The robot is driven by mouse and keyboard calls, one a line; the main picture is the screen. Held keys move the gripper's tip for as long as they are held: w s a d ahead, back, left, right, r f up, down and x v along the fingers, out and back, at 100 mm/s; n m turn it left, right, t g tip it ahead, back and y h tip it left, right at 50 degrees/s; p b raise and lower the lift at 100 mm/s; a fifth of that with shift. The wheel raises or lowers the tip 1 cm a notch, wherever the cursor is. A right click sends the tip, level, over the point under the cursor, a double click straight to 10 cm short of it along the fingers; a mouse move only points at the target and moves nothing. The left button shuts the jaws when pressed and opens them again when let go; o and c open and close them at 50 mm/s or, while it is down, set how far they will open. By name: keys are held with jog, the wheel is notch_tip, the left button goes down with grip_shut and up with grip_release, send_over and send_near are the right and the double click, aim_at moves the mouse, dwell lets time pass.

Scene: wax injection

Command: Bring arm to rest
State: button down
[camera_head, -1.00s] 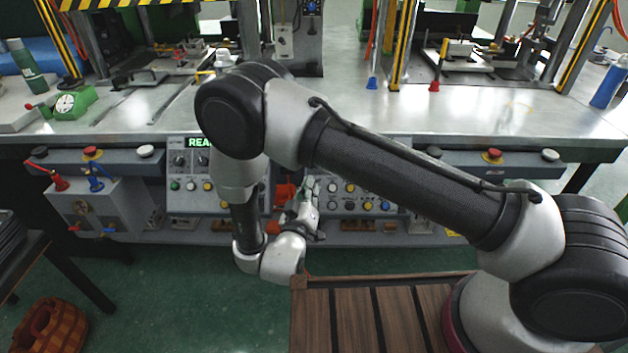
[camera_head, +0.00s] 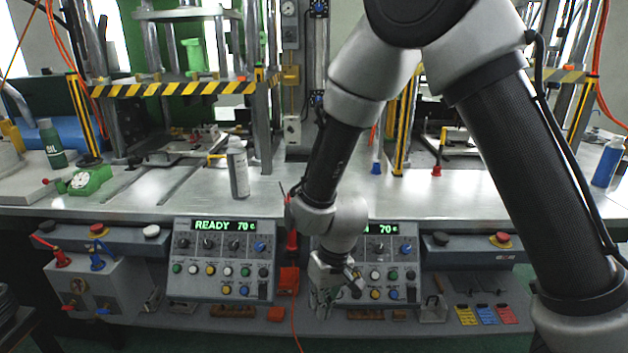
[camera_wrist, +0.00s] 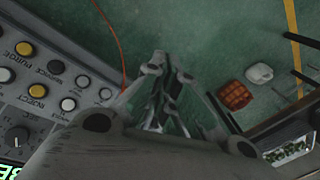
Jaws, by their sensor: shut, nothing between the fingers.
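My arm reaches down from the upper right in the head view, with its wrist in front of the machine bench. My gripper (camera_head: 326,300) hangs in front of the control panels and points downward. It is shut and empty. In the wrist view my gripper (camera_wrist: 165,75) shows its fingers together above the green floor, with a control panel (camera_wrist: 45,85) close on the left.
The left control panel (camera_head: 222,262) reads READY 70. The right panel (camera_head: 385,262) is partly behind my wrist. A spray can (camera_head: 238,168) and a green bottle (camera_head: 52,143) stand on the metal bench (camera_head: 140,205). A blue bottle (camera_head: 607,162) stands at the right.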

jog(key=s+d+r+m+t+h, duration=0.1)
jog(key=s+d+r, duration=0.4)
jog(key=d+r, duration=1)
jog(key=s+d+r+m+t, duration=0.3)
jog(key=s+d+r+m, duration=0.1)
jog(key=d+r, duration=1.1)
jog(key=s+d, duration=0.1)
jog(key=d, duration=0.3)
jog(key=shift+s+d+r+t+h, duration=0.2)
jog(key=shift+s+d+t+h, duration=0.15)
jog(key=shift+t+h, duration=0.05)
